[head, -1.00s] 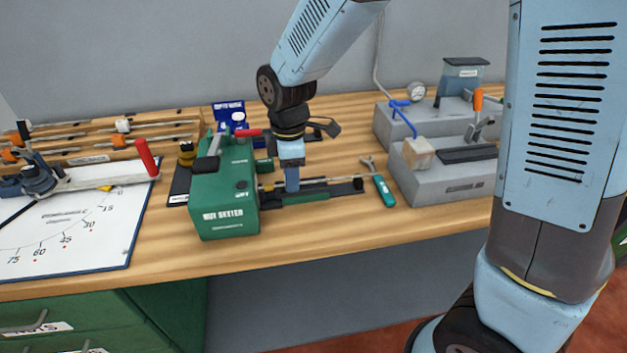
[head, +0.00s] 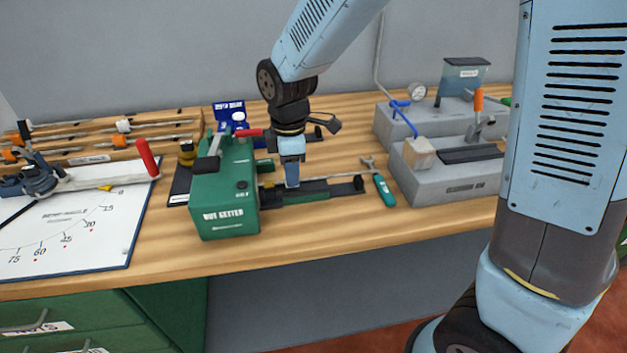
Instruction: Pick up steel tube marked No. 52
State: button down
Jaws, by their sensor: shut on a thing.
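My gripper (head: 292,183) points down over the black bed (head: 335,190) of the green nut setter (head: 226,194). Its jaws are shut on a thin steel tube (head: 318,179) that runs lengthwise along the bed. The jaws hide the tube's middle. The tube's left end is close to the green housing. No "No. 52" marking is readable on it at this size, and I cannot tell whether it still touches the bed.
A green-handled wrench (head: 383,190) lies right of the bed. Grey machine blocks (head: 440,180) stand farther right. A white angle board (head: 75,230) with a red-handled tool lies left. A wooden rack (head: 170,130) with rods is behind. Bare bench shows in front.

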jog(key=shift+r, duration=3)
jog(key=shift+s+r, duration=0.1)
